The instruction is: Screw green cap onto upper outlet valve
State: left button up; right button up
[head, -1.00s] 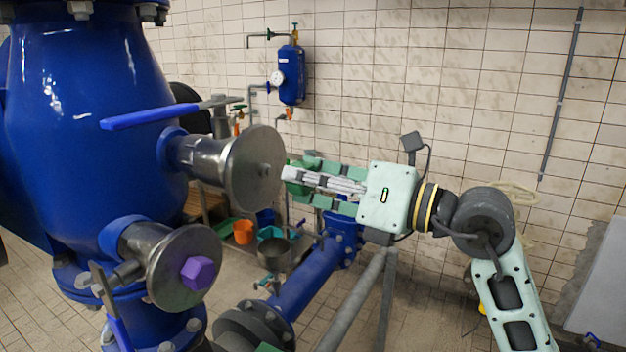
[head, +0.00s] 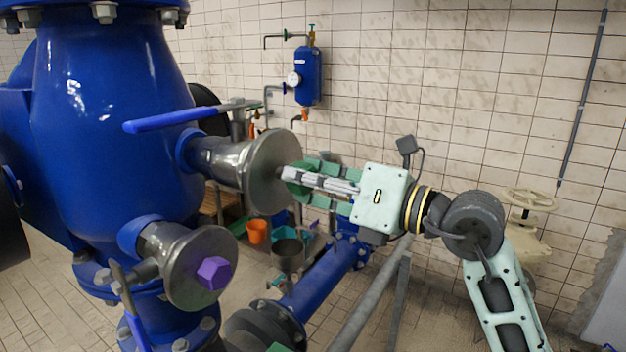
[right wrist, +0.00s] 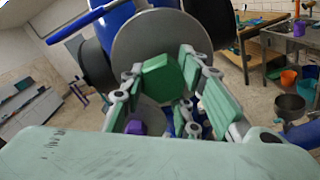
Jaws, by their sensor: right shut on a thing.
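The upper outlet valve ends in a round metal flange (head: 272,172) on the right side of the big blue vessel, with a blue lever handle (head: 165,122) above it. My right gripper (head: 300,178) is shut on the green cap (right wrist: 163,77), which shows between the fingers in the right wrist view. The cap is right in front of the flange face, near its middle; I cannot tell whether it touches. In the head view the fingers mostly hide the cap. The lower outlet valve's flange (head: 184,268) carries a purple cap (head: 214,272). My left gripper is not in view.
The blue vessel (head: 105,110) fills the left. A blue pipe (head: 320,283) and grey rails (head: 372,300) lie below my right arm. An orange bucket (head: 257,231) and a metal pot (head: 287,254) stand behind. A tiled wall closes the back.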

jog(key=shift+x, duration=0.95)
jog(key=shift+r, duration=0.1)
dwell(0.6)
jog(key=shift+d+r+p, duration=0.1)
jog(key=shift+p, duration=0.3)
jog(key=m+p, duration=0.3)
jog(key=shift+r+p, duration=0.15)
jog(key=shift+p, duration=0.15)
jog(key=m+p, duration=0.4)
jog(key=p, duration=0.2)
jog(key=shift+m+p, duration=0.3)
jog(key=shift+p, duration=0.05)
jog(key=shift+w+f+m, duration=0.1)
jog(key=shift+f+m, duration=0.1)
jog(key=shift+m, duration=0.4)
jog(key=m, duration=0.6)
jog(key=shift+w, duration=0.1)
